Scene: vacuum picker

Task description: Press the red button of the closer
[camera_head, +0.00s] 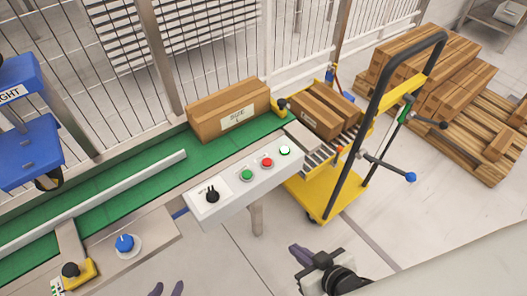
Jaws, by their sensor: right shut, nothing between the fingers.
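The red button (267,162) sits on a white control box (226,190) beside the green conveyor, between a green button (247,175) and a white or pale green button (285,150). A black rotary knob (212,195) is at the box's left end. My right gripper (297,254) is shut and empty, below and right of the box, apart from the buttons. Only the fingertips of my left gripper (166,290) show at the bottom edge. They are apart with nothing visible between them; the rest is out of frame.
A cardboard box (229,110) stands on the green conveyor (110,191). A blue knob (124,242) is on a lower-left panel. Stacked boxes are at upper right. Floor below the control box is clear.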

